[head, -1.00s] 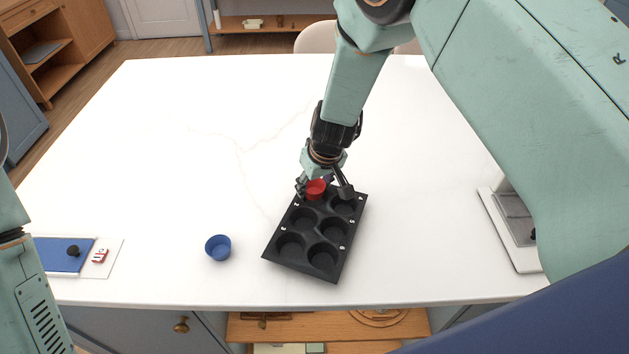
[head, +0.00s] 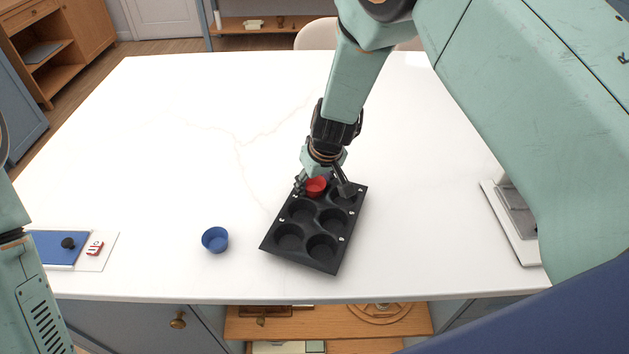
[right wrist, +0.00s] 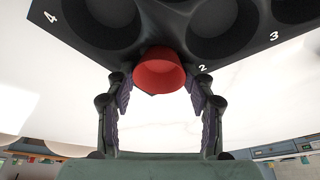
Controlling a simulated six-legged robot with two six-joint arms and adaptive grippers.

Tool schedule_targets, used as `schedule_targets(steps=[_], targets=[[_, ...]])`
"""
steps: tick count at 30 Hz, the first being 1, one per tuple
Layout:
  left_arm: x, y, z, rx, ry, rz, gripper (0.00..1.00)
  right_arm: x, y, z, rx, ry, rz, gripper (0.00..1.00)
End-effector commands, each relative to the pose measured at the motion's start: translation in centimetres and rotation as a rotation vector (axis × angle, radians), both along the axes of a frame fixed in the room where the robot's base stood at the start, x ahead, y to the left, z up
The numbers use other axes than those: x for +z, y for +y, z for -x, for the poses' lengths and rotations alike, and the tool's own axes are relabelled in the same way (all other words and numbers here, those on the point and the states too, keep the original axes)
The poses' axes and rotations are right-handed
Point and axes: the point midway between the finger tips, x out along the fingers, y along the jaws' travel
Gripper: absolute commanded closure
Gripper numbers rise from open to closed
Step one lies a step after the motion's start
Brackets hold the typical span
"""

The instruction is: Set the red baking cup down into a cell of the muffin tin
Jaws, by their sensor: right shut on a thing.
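The red baking cup (head: 315,187) is between the fingers of my right gripper (head: 325,187), at the far left corner of the dark muffin tin (head: 303,258). My right gripper is shut on the cup. In the right wrist view, the cup (right wrist: 158,72) sits between the two fingertips (right wrist: 159,82) and overlaps the edge of the tin (right wrist: 163,38). I cannot tell how high it is over the far left cell. The other cells in view look empty. Only part of my left arm shows at the left edge, and its gripper is out of view.
A blue baking cup (head: 215,240) stands on the white table (head: 180,150) left of the tin. A blue and white board (head: 53,249) with a dark knob lies at the left. A grey and white appliance (head: 513,222) stands at the right. The table behind the tin is clear.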

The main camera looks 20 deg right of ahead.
Motion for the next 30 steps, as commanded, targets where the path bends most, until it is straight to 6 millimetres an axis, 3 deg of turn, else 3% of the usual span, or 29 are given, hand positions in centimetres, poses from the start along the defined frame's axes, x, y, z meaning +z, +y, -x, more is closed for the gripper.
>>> schedule_targets(steps=[1,12,13,22,30], targets=[[-0.07,0.00,-0.01,0.000,0.000,0.000,0.66,-1.02,-0.14,0.86,0.002,0.022,0.001,0.84],[-0.04,0.00,-0.01,0.000,0.000,0.000,0.66,-1.03,-0.39,0.69,0.001,0.021,0.003,0.85],[-0.04,0.00,-0.01,0.000,0.000,0.000,0.66,-1.03,-0.39,0.69,0.002,0.021,0.003,0.46],[-0.02,0.00,-0.01,0.000,0.000,0.000,0.66,-1.02,-0.36,0.72,0.002,0.023,0.002,0.20],[0.02,0.00,0.00,0.000,0.000,0.000,0.66,-0.80,-0.30,0.53,0.002,0.018,0.001,0.20]])
